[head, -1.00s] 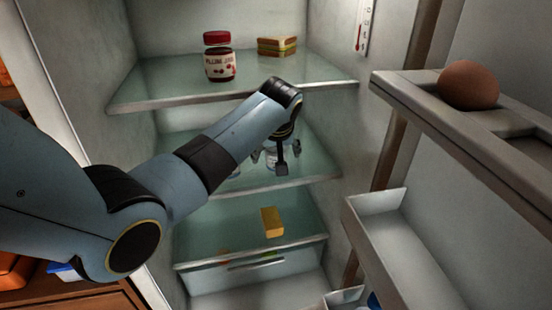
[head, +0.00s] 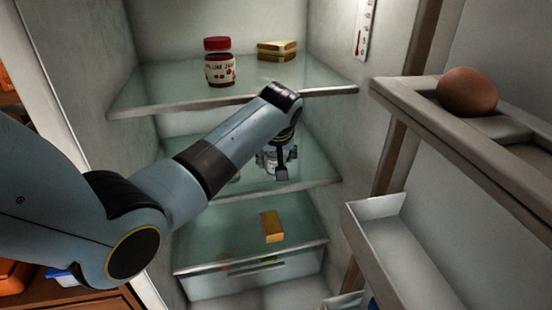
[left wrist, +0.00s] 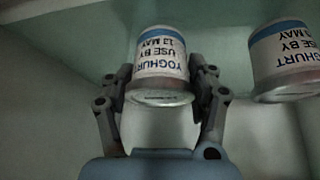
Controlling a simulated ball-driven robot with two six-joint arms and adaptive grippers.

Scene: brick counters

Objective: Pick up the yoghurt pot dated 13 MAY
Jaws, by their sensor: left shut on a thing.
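A white yoghurt pot with a blue band (left wrist: 160,65) sits between the fingers of my left gripper (left wrist: 160,88) in the left wrist view. Its label appears upside down and reads YOGHURT USE BY 13 MAY. The fingers are shut on its sides. In the head view my left gripper (head: 278,163) is at the middle glass shelf, and the pot is mostly hidden behind it. A second, similar yoghurt pot (left wrist: 285,62) stands to the right in the wrist view, apart from the gripper. Its date is only partly readable. My right gripper is not in view.
The upper glass shelf (head: 160,95) holds a jam jar (head: 220,65) and a sandwich (head: 277,51). A yellow block (head: 272,227) lies on the lower shelf. The open door at right has racks, with an egg (head: 467,92) in the top one.

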